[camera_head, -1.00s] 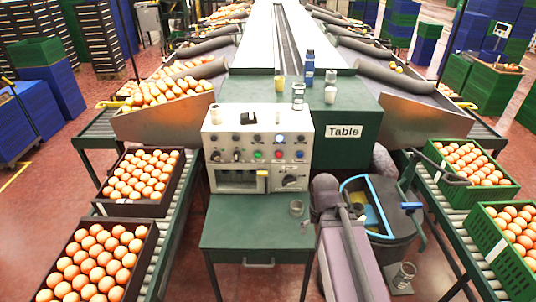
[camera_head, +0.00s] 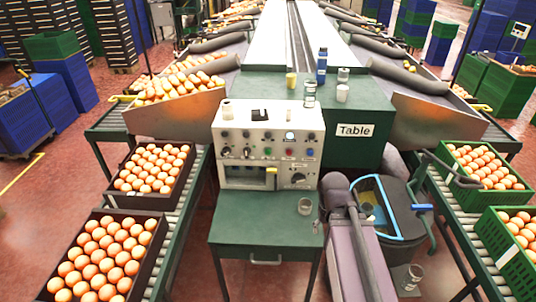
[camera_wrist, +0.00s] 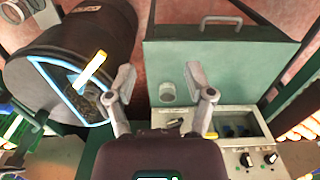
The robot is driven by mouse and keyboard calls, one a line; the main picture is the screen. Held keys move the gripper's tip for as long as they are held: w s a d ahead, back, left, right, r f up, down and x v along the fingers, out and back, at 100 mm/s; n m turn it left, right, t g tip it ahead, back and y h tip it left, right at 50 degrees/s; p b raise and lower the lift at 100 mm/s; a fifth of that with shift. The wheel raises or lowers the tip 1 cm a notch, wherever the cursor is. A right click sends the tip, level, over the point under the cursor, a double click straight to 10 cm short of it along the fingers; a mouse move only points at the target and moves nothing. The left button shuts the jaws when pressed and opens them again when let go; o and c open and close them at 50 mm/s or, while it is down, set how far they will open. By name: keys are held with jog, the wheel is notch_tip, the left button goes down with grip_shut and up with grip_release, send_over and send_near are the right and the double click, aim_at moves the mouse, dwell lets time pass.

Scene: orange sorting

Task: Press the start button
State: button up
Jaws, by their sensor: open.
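A grey control panel (camera_head: 233,172) stands on the green desk in the head view, its front facing me. It carries rows of knobs and small buttons, among them a green button (camera_head: 268,152) and a red button (camera_head: 289,152). No label marking a start button is readable. In the wrist view my gripper (camera_wrist: 160,72) is open and empty, above the desk (camera_wrist: 240,60). Part of the panel (camera_wrist: 228,157) shows at lower right there, with two black knobs; my gripper hides some of it, and the coloured buttons are not visible.
A dark bin (camera_head: 405,222) with a blue rim is to the right. Jars stand behind the panel.

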grip_shut()
dwell(1.1)
